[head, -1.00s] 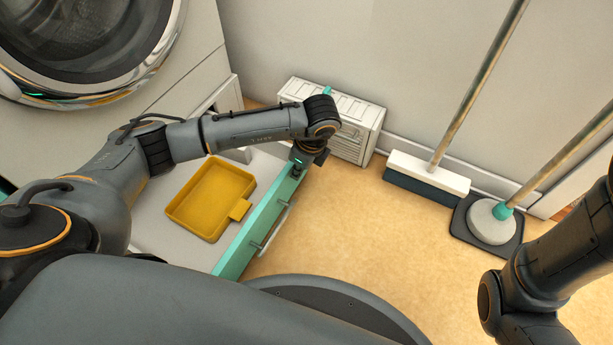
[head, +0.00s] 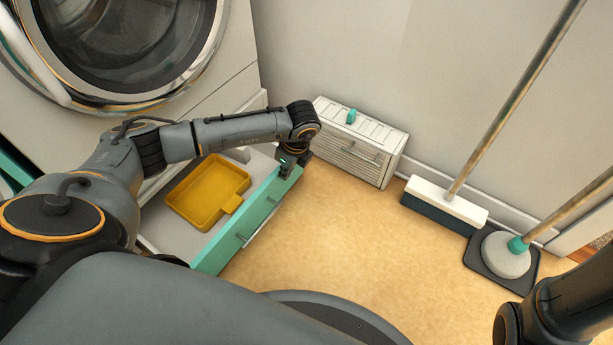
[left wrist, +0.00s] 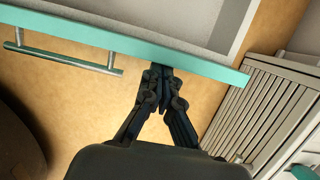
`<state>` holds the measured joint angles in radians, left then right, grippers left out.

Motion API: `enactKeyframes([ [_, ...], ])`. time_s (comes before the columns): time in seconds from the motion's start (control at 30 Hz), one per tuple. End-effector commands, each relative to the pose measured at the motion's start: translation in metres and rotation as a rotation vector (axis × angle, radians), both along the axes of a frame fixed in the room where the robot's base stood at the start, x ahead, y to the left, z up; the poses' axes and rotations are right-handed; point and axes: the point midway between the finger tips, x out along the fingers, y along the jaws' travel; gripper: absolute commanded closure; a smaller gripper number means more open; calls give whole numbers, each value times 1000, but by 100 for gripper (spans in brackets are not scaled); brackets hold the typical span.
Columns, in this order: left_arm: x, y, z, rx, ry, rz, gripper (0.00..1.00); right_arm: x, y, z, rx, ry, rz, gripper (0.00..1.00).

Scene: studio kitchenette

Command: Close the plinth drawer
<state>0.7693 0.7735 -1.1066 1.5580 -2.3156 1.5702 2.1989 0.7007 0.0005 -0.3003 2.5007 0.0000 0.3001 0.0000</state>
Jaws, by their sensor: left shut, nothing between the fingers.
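The plinth drawer (head: 222,252) stands partly open below the washing machine. It has a teal front with a metal bar handle (head: 262,222), and a yellow tray (head: 190,212) lies inside it. My left gripper (head: 285,172) is shut and empty at the outer face of the front, near its far end, beyond the handle. In the left wrist view the closed fingertips (left wrist: 160,72) meet the lower edge of the teal front (left wrist: 205,66); they look to be touching it or very close. My right gripper is out of view; only part of the right arm shows at lower right.
A white slatted box (head: 362,150) with a small teal piece on top stands by the wall, just right of the drawer's far end. A broom (head: 445,205) and a plunger-like tool (head: 506,255) stand farther right. The floor (head: 350,240) before the drawer is clear.

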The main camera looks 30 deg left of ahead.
Motion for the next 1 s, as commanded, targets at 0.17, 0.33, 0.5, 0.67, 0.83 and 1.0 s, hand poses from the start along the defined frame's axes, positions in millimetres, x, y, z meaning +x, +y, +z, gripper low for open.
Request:
enactKeyframes([
  [0.17, 3, 50, 2, 3, 2, 7, 100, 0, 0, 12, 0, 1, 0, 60],
  [0.33, 6, 87, 1, 2, 1, 4, 100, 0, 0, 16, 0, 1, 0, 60],
  [0.5, 8, 113, 0, 0, 1, 2, 100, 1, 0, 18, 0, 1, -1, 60],
  [0.67, 10, 128, 0, 0, 0, 1, 100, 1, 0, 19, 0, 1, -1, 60],
  [0.83, 11, 135, 0, 0, 0, 0, 100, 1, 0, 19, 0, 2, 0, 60],
  [1.0, 11, 136, 0, -1, 0, -1, 100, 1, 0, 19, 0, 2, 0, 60],
])
